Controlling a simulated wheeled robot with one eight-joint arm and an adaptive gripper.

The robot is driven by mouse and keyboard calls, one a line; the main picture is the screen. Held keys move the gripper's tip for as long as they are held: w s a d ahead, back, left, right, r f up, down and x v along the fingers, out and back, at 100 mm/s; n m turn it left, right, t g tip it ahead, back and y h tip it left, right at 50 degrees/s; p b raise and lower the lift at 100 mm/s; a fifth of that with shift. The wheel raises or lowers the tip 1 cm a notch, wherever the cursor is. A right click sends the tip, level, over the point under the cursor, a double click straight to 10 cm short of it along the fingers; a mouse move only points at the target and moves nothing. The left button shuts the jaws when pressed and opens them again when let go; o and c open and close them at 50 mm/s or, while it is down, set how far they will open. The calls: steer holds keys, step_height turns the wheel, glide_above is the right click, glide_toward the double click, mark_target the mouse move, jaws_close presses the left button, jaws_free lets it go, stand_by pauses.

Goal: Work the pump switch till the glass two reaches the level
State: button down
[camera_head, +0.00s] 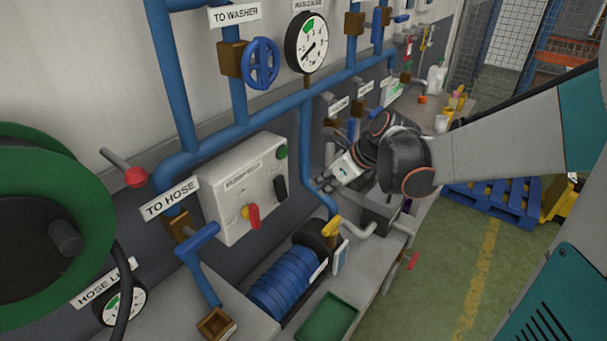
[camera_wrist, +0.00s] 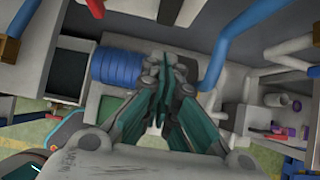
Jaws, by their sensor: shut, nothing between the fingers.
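The pump box (camera_head: 232,200) is a pale panel on the wall in the head view. It carries a green button (camera_head: 281,152), a black lever switch (camera_head: 280,189) and a red handle (camera_head: 253,216) on a yellow base. I cannot read its label fully, so I cannot tell which control is the pump switch. My gripper (camera_head: 322,186) is shut and empty, to the right of the box and apart from it. In the wrist view my gripper (camera_wrist: 161,72) shows closed fingers. I cannot make out glass two or its level mark.
A blue ribbed motor (camera_head: 284,281) stands below the box; it also shows in the wrist view (camera_wrist: 117,68). A yellow-handled valve (camera_head: 331,227), a green tray (camera_head: 327,318) and blue pipes (camera_head: 228,130) are near. A green hose reel (camera_head: 85,205) is at left.

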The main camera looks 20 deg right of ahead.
mark_target(281, 189)
steer(key=w+r+b+x, duration=0.1)
steer(key=b+x, duration=0.2)
steer(key=x, duration=1)
steer(key=shift+w+a+g+b, duration=0.25)
steer(key=shift+w+g+b, duration=0.05)
steer(key=shift+w+b, duration=0.1)
steer(key=shift+f, duration=0.2)
steer(key=shift+w+a+f+t+b, duration=0.3)
steer(key=shift+t+b, duration=0.2)
steer(key=shift+b, duration=0.15)
steer(key=shift+d+r, duration=0.1)
steer(key=shift+r, duration=0.05)
